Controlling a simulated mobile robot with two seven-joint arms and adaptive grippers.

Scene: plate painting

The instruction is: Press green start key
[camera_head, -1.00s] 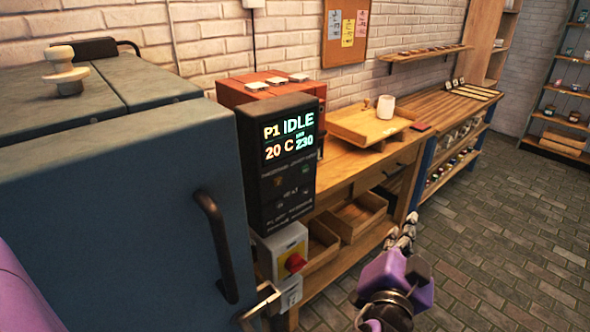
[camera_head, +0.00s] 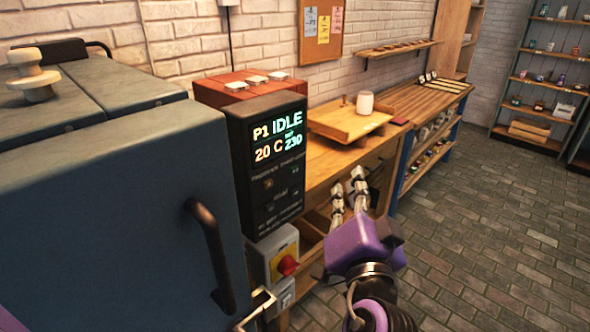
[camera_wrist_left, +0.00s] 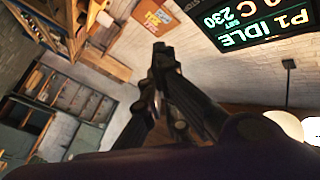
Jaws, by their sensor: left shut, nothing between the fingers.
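The dark control box (camera_head: 244,165) hangs at the kiln's right front corner. Its lit display (camera_head: 278,137) reads P1 IDLE, 20 C, set 230. Below the display are rows of small dark keys (camera_head: 284,196); I cannot make out which is the green start key. My left gripper (camera_head: 347,184) is shut and empty, fingers pointing up, to the right of the box and apart from it. In the left wrist view its fingers (camera_wrist_left: 163,75) come together, and the display (camera_wrist_left: 245,22) shows upside down at the upper right. My right gripper is not in view.
The blue-grey kiln (camera_head: 110,210) with its dark handle (camera_head: 210,255) fills the left. A grey and yellow switch box with a red knob (camera_head: 288,265) sits under the control box. A wooden bench (camera_head: 325,165) with a tray and white cup (camera_head: 365,103) stands behind. Floor is free at right.

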